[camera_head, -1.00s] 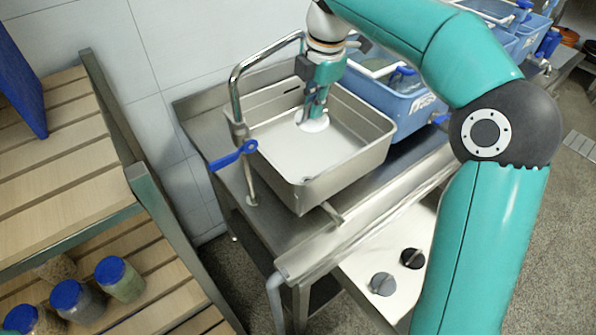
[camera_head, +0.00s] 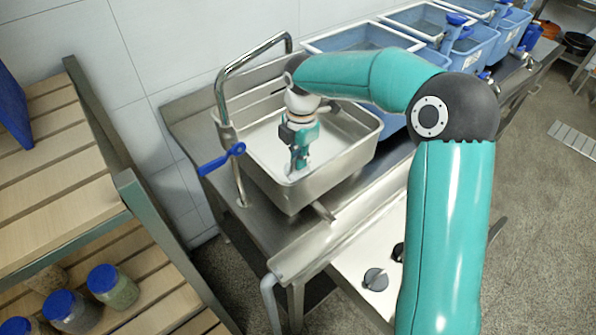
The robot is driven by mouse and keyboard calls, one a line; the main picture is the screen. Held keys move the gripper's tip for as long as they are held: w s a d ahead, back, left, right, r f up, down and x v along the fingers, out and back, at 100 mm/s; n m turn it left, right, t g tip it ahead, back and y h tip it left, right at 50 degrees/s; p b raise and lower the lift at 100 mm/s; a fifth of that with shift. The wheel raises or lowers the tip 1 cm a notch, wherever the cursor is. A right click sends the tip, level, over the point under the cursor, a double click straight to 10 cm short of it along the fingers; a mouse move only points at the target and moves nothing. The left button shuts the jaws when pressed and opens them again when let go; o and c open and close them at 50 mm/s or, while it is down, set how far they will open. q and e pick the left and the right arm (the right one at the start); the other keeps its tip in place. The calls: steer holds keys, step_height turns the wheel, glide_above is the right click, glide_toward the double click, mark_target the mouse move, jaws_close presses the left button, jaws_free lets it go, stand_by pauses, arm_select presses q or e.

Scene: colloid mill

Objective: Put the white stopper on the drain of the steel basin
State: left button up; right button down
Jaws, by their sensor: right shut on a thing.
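The steel basin (camera_head: 345,172) stands on the steel bench, and its pale floor shows around my right gripper (camera_head: 296,171). My right gripper points down inside the basin, close to the front-left wall. It is shut on the white stopper, which is largely hidden at the fingertips and hard to tell from the pale floor. I cannot make out the drain; the gripper and the front wall may cover it. I cannot tell whether the stopper touches the floor. My left gripper is out of view.
A bent steel tap pipe (camera_head: 222,95) with a blue lever (camera_head: 222,159) rises at the basin's left. Blue tubs (camera_head: 465,45) stand behind and to the right. A wooden rack (camera_head: 60,185) with blue-lidded jars (camera_head: 112,287) is at the left.

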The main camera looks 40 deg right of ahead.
mark_target(299, 172)
steer(key=shift+f, duration=2.35)
steer(key=c, duration=1.3)
jaws_free()
steer(key=shift+f, duration=0.1)
step_height(299, 172, up, 12)
steer(key=shift+s, duration=0.3)
